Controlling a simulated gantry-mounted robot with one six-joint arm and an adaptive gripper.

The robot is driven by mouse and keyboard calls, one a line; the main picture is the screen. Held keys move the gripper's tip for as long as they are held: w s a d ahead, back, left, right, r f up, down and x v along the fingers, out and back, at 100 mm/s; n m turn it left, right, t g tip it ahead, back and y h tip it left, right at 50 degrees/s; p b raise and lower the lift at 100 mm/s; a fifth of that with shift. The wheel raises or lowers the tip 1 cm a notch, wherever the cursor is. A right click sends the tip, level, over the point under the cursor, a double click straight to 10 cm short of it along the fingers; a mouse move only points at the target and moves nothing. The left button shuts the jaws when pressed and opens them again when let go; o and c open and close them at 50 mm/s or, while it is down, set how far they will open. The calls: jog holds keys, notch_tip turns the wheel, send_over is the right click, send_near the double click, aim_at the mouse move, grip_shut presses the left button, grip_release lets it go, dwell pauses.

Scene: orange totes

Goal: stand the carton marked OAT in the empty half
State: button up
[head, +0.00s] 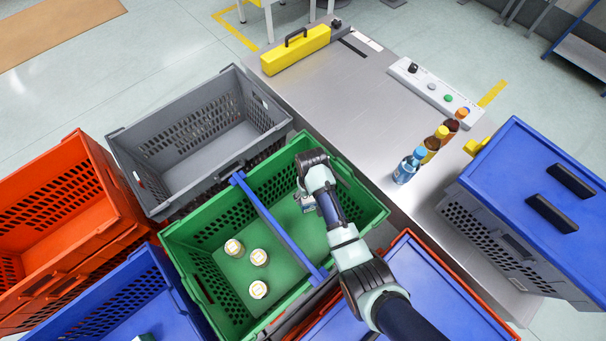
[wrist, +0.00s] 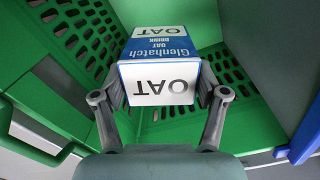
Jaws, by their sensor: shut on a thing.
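The OAT carton (wrist: 160,82) is blue and white, with OAT printed on its white end and on its side. My gripper (wrist: 160,98) is shut on it, one finger on each side. In the head view, my gripper (head: 309,194) is over the right half of the green tote (head: 376,213), and only a small part of the carton (head: 307,204) shows below it. A blue divider (head: 277,227) splits the tote. The left half holds white-topped items (head: 258,257); the right half shows only the carton. I cannot tell whether the carton touches the floor.
A grey crate (head: 148,203) stands behind left, and orange totes (head: 130,215) at the left. Bottles (head: 405,170) stand on the metal bench (head: 350,100) at the right. A blue-lidded crate (head: 535,155) is farther right. The tote walls and divider stand close around my gripper.

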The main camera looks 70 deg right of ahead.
jog(key=shift+s+d+f, duration=0.2)
jog(key=shift+s+f, duration=0.25)
jog(key=shift+f, duration=0.2)
notch_tip(320, 180, down, 20)
jog(key=b, duration=0.9)
jog(key=shift+b, duration=0.4)
jog(key=shift+f, duration=0.2)
jog(key=o, duration=1.4)
jog(key=shift+r, duration=0.1)
jog(key=shift+r, duration=0.1)
notch_tip(320, 180, up, 12)
jog(key=p, duration=0.6)
